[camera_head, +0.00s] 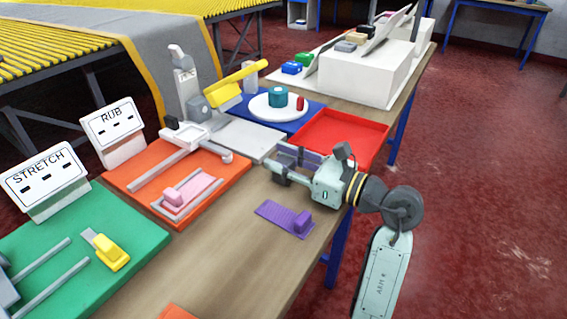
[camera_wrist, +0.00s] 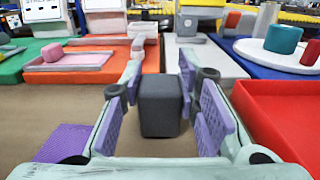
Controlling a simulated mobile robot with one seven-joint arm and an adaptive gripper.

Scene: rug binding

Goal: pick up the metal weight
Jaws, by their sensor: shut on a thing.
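The metal weight is a dark grey block (camera_wrist: 160,108) with rounded edges. In the wrist view it stands upright between the two purple-padded fingers of my gripper (camera_wrist: 161,85). My gripper is shut on it. In the head view my gripper (camera_head: 287,166) reaches left over the wooden table from the right, close to the red tray. The fingers hide much of the weight there. I cannot tell whether the weight's underside touches the table.
The red tray (camera_head: 335,152) lies beside my gripper. A purple board with a block (camera_head: 284,218) lies nearer on the table. An orange mat (camera_head: 137,178) with a pink block and a green mat (camera_head: 80,254) lie left. A white disc (camera_head: 268,114) holds a teal cylinder.

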